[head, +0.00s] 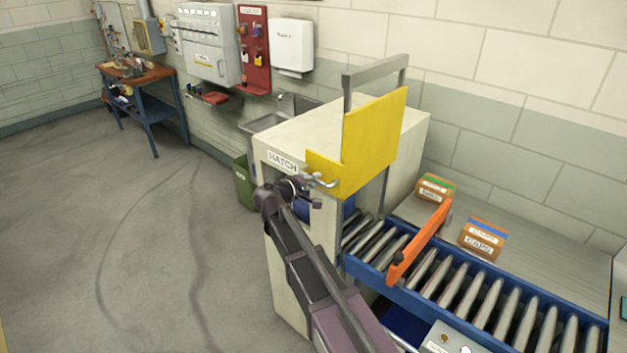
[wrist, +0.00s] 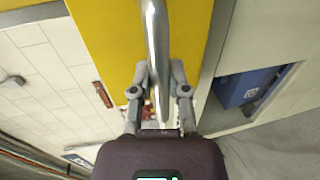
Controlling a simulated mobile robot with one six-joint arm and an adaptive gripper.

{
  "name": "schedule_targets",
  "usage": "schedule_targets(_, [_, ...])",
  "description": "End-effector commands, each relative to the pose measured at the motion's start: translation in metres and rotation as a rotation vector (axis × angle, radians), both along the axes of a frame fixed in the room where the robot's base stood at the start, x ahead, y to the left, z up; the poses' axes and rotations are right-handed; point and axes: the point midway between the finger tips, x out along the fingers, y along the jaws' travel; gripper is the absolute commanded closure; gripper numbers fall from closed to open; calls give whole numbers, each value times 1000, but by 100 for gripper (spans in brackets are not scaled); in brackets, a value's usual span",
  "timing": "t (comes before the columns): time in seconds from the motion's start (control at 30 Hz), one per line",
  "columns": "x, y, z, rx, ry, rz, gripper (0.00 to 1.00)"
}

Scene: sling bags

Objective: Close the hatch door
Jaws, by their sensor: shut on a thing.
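The yellow hatch door (head: 372,142) stands raised in a grey metal frame (head: 375,71) on the cream housing labelled HATCH (head: 283,162). The opening below it is uncovered. A silver bar handle (head: 320,180) sticks out from the door's lower left part. My gripper (head: 305,189) is at this handle. In the wrist view the handle (wrist: 155,35) runs between the two fingers of my gripper (wrist: 160,80), which are shut on it, with the yellow door (wrist: 105,45) behind.
A roller conveyor (head: 470,285) leads out of the housing to the right, with an orange bar (head: 420,242) across it. Two small boxes, one green-topped (head: 434,188) and one blue-topped (head: 483,238), stand beside it. A green bin (head: 243,180) is left of the housing. Floor at left is clear.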

Motion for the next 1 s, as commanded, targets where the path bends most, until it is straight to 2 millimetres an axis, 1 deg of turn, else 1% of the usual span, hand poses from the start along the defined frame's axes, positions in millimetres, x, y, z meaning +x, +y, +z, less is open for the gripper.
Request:
schedule_targets(0.03, [0, 0, -10, 2, 1, 1, 100])
schedule_targets(0.27, [0, -1, -40, 2, 1, 0, 100])
schedule_targets(1.0, [0, -1, -146, 2, 1, -2, 100])
